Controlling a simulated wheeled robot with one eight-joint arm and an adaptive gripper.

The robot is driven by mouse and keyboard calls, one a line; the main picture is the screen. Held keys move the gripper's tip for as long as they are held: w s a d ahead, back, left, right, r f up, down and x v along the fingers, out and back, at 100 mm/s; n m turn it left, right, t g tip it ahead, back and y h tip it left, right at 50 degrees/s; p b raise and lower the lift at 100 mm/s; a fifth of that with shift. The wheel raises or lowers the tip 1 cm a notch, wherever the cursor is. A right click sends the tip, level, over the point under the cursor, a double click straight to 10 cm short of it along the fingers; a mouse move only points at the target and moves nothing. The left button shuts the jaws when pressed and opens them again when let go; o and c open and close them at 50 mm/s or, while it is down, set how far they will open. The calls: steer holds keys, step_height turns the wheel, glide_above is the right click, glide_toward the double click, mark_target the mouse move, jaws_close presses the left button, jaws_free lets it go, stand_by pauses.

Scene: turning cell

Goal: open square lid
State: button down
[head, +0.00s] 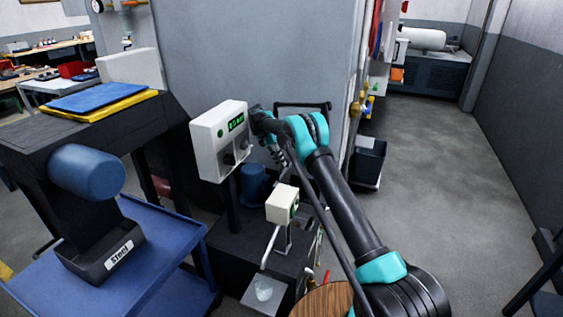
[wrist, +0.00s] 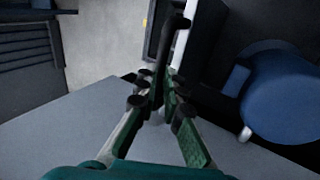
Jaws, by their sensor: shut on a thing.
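In the wrist view my gripper (wrist: 158,98) has its green-padded fingers drawn together at the tips around a slim dark bar (wrist: 163,55). The bar runs up from the fingertips and bends at its far end. In the head view my gripper (head: 272,150) is just right of the white control box with a green display (head: 219,142), largely hidden by my own arm. A dark frame-like bar (head: 318,105) shows behind the arm against the grey cabinet. I cannot make out a square lid clearly, nor whether the held bar belongs to one.
A smaller white box (head: 281,204) stands on a post below my arm. A blue cart (head: 140,275) with a "Steel" bin (head: 100,255) is at left. A blue rounded body (wrist: 283,95) is close right of the fingers.

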steer(key=shift+s+a+f, duration=0.1)
steer(key=shift+a+f, duration=0.2)
steer(key=shift+f, duration=0.2)
steer(key=shift+a+f, duration=0.25)
steer(key=shift+f, duration=0.2)
steer(key=c, duration=1.3)
jaws_free()
steer(key=shift+f, duration=0.3)
steer(key=shift+c, duration=1.4)
steer(key=shift+w+d+r, duration=0.1)
steer(key=shift+w, duration=0.1)
steer(key=shift+d+r, duration=0.1)
step_height(320, 180, up, 10)
